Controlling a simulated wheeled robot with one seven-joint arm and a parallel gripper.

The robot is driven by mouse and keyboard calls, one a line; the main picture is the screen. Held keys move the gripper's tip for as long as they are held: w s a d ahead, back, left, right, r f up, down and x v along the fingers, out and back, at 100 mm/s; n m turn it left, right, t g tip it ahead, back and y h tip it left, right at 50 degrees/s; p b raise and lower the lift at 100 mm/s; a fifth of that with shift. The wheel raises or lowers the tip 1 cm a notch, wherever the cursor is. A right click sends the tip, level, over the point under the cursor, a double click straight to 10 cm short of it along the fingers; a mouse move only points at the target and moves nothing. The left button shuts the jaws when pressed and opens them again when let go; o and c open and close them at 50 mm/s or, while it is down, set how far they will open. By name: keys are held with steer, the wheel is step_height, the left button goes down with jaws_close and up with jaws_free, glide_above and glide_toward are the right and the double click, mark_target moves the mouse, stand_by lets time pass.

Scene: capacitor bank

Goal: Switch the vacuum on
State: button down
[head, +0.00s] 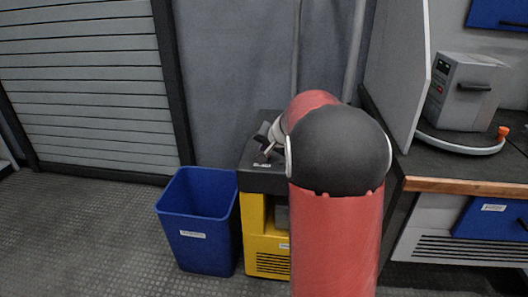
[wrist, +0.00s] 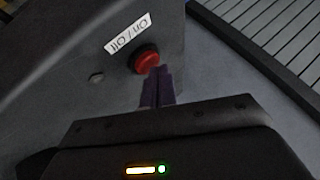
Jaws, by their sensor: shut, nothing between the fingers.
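The vacuum (head: 265,238) is a yellow and black unit on the floor, partly hidden behind my red and black arm in the head view. In the wrist view its dark panel (wrist: 60,75) carries a round red button (wrist: 146,58) beside a white label (wrist: 129,33) reading "on / off". My gripper (wrist: 160,70) is shut and empty. Its fingertips overlap the lower right edge of the button in the picture. I cannot tell whether they touch it. In the head view my arm hides most of the gripper.
A blue bin (head: 200,225) stands directly left of the vacuum. A wooden workbench (head: 465,187) with a grey printer-like device (head: 468,90) is on the right. A slatted shutter (head: 85,85) is behind on the left. The floor at left is clear.

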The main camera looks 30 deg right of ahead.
steer(key=shift+f, duration=0.25)
steer(key=shift+f+b, duration=0.3)
steer(key=shift+b, duration=0.35)
steer(key=shift+r, duration=0.5)
steer(key=shift+r+p, duration=2.3)
steer(key=shift+r, duration=0.75)
